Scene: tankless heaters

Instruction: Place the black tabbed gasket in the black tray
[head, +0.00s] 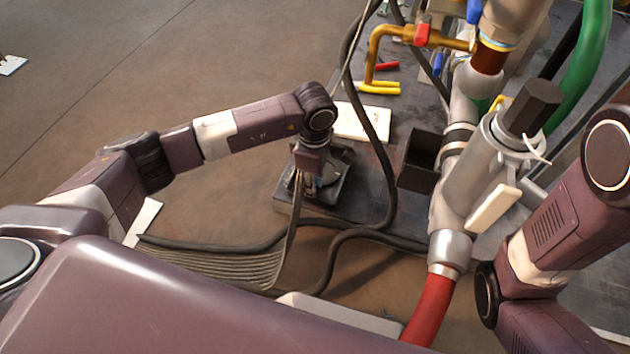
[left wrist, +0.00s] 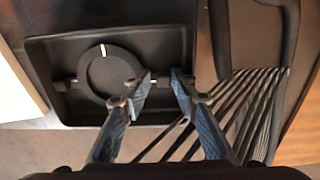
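The black tray (left wrist: 180,45) fills the upper left of the left wrist view. It also shows in the head view (head: 338,200), partly under my left gripper. The round black tabbed gasket (left wrist: 108,72) lies flat inside the tray, with a white mark on its top edge and small tabs at its sides. My left gripper (left wrist: 162,80) is over the tray's right part, its blue fingertips apart beside the gasket's right tab. I see nothing held between them. In the head view the left gripper (head: 318,180) points down at the tray. My right gripper is out of view.
A dark open box (head: 420,160) stands to the right, beside grey pipework (head: 465,180). Dark hoses (head: 378,150) loop close by the tray. Open floor is at the left.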

